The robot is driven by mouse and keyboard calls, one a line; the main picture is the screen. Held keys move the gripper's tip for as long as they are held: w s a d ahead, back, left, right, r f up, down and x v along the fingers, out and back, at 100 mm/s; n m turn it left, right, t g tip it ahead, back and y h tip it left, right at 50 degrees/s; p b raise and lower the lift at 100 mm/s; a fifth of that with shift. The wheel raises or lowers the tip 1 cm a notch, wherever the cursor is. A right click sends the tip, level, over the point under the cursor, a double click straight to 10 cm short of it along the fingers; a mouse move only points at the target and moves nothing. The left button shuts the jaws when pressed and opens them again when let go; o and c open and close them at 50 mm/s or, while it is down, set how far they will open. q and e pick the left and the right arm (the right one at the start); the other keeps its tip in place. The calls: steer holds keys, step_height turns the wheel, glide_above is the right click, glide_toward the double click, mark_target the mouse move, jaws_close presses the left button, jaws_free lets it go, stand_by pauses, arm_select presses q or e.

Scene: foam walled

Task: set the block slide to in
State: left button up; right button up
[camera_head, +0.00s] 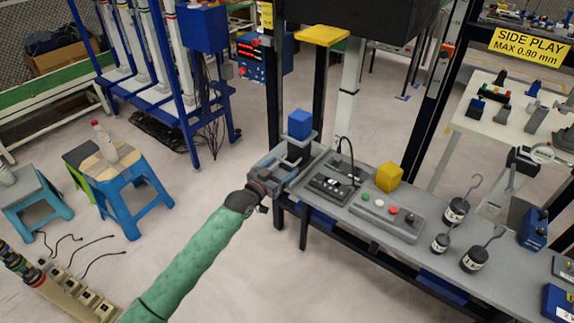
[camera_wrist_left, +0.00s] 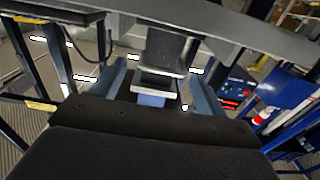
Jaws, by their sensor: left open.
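A blue block (camera_head: 299,124) sits on a small grey bracket at the left end of the grey bench; I take this fixture to be the block slide (camera_head: 312,136). My left gripper (camera_head: 284,166) is at this bench end, just below and left of the block. In the left wrist view, the gripper's two blue-grey fingers (camera_wrist_left: 156,82) stand apart. A dark grey upright part (camera_wrist_left: 165,50) with a pale plate shows between them, and a bit of blue shows at the plate. I cannot tell whether the fingers touch it. My right gripper is not in view.
A yellow-topped post (camera_head: 322,36) rises behind the slide.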

arm_select(q)
steer(key=v, duration=0.2)
steer(key=shift+s+a, duration=0.15)
steer(key=shift+s, duration=0.1)
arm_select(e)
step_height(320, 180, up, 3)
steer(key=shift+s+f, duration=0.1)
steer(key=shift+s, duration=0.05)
